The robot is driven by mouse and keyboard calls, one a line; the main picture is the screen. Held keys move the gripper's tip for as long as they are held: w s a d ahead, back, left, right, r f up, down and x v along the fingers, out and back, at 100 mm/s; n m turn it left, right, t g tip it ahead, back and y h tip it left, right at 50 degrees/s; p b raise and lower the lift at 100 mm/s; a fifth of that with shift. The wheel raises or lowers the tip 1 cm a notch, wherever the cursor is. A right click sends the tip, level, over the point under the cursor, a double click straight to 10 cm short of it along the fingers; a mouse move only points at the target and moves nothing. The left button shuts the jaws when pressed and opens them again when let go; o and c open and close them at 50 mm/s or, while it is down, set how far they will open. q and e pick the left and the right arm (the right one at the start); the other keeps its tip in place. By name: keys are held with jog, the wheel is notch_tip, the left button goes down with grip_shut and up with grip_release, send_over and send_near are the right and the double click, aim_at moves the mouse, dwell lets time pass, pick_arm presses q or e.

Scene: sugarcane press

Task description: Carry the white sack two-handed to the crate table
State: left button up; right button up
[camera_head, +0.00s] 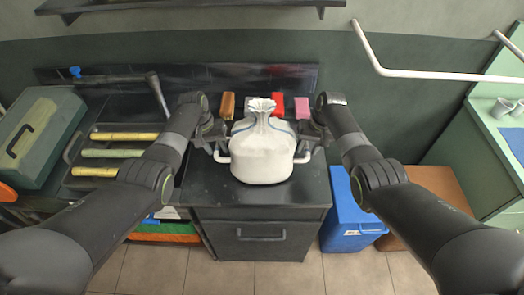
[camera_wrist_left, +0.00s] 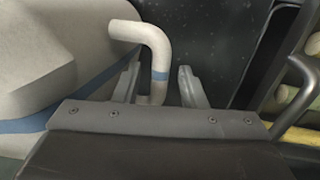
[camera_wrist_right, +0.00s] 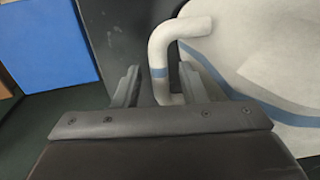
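The white sack (camera_head: 262,158) stands upright on a black cabinet top (camera_head: 310,190), its neck gathered and a blue band around it. A white bent handle sticks out on each side. My left gripper (camera_head: 217,146) is at the left handle; in the left wrist view its open fingers stand on either side of the handle (camera_wrist_left: 155,50), with a gap at the right finger. My right gripper (camera_head: 309,145) is at the right handle; in the right wrist view its open fingers straddle the handle (camera_wrist_right: 158,55), with a gap at the left finger. I cannot identify the crate table.
Coloured blocks, one of them pink (camera_head: 302,107), stand behind the sack. A blue bin (camera_head: 350,215) is right of the cabinet, with a brown surface (camera_head: 445,185) beyond. A green toolbox (camera_head: 40,135) and several cane pieces (camera_head: 115,153) are at left. A white rail (camera_head: 420,74) is at upper right.

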pick_arm(q)
jog(key=shift+d+f, duration=0.15)
jog(key=shift+f, duration=0.55)
pick_arm(e)
jog(key=shift+a+f, duration=0.15)
jog(key=shift+f, duration=0.55)
pick_arm(q)
grip_shut()
pick_arm(e)
grip_shut()
pick_arm(q)
jog(key=shift+r, duration=0.1)
pick_arm(e)
jog(key=shift+r, duration=0.1)
